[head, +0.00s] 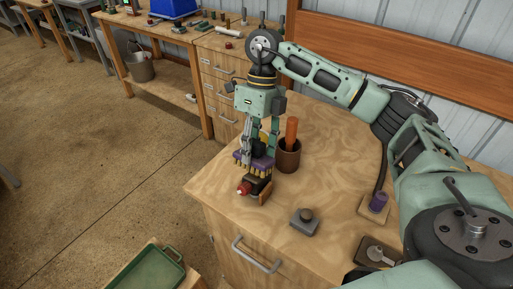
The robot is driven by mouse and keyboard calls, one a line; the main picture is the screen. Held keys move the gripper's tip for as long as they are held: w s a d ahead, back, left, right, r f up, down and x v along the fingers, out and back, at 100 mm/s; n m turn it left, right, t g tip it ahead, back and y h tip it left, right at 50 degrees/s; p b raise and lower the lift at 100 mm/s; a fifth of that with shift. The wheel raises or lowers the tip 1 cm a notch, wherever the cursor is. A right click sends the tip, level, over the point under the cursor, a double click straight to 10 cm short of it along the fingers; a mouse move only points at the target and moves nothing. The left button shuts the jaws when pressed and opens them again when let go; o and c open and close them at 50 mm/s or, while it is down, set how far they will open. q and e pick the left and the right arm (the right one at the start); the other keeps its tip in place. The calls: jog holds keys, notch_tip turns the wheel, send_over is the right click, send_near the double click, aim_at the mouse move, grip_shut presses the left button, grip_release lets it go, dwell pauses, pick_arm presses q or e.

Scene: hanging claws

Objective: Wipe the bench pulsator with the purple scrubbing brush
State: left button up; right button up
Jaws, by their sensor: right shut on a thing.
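My right gripper (256,150) points down over the near left part of the wooden bench top and is shut on the purple scrubbing brush (264,163). Yellowish bristles show under the brush's purple body. Directly below is a small dark and brown block with a red knob (244,188), which looks like the bench pulsator (262,189). The bristles are at its top; I cannot tell whether they touch it. The gripper fingers partly cover the brush. My left gripper is not in view.
A brown cup with an orange stick (288,154) stands just right of the gripper. A grey block with a dark knob (304,221) sits nearer the front. A purple cylinder on a stand (378,202) is farther right. The bench top (335,185) between them is clear.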

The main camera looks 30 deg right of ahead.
jog(key=shift+p+v, duration=2)
jog(key=shift+v, duration=1.05)
jog(key=shift+a, duration=0.15)
